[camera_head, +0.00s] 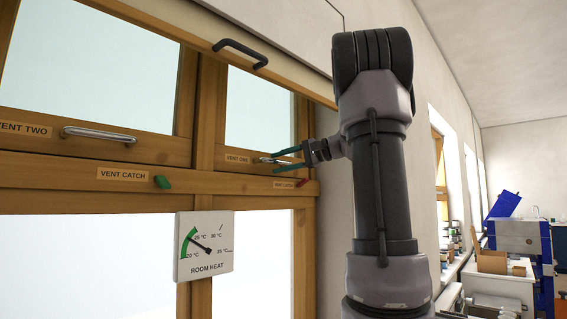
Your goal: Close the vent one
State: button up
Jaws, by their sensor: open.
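Vent one is the small upper window (257,105) with a wooden frame and a "VENT ONE" label (237,159) on its bottom rail. A metal bar handle (268,160) sits on that rail beside the label. My gripper (276,162) is open, with one teal finger above the handle and one below it. It partly hides the handle, and I cannot tell whether it touches it. Below is a red catch (302,183) with a small label. I cannot tell from this view whether the sash stands ajar.
Vent two (95,65) is at the left with its metal handle (98,134); a green catch (162,182) lies below. A dark handle (240,52) is on the wooden strip above. A room heat dial (204,246) hangs below. Benches with boxes (492,262) stand far right.

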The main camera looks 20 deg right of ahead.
jog(key=v, duration=1.1)
jog(key=s+a+f+n+g+h, duration=0.1)
jog(key=s+a+f+g+h, duration=0.25)
jog(key=a+f, duration=0.8)
jog(key=s+a+f+n+h, duration=0.4)
jog(key=s+a+f, duration=0.3)
jog(key=s+f, duration=0.6)
jog(key=shift+a+f+n+h, duration=0.2)
jog(key=shift+n+h, duration=0.2)
jog(key=shift+h, duration=0.45)
jog(key=shift+s+g, duration=0.1)
jog(key=shift+g, duration=0.15)
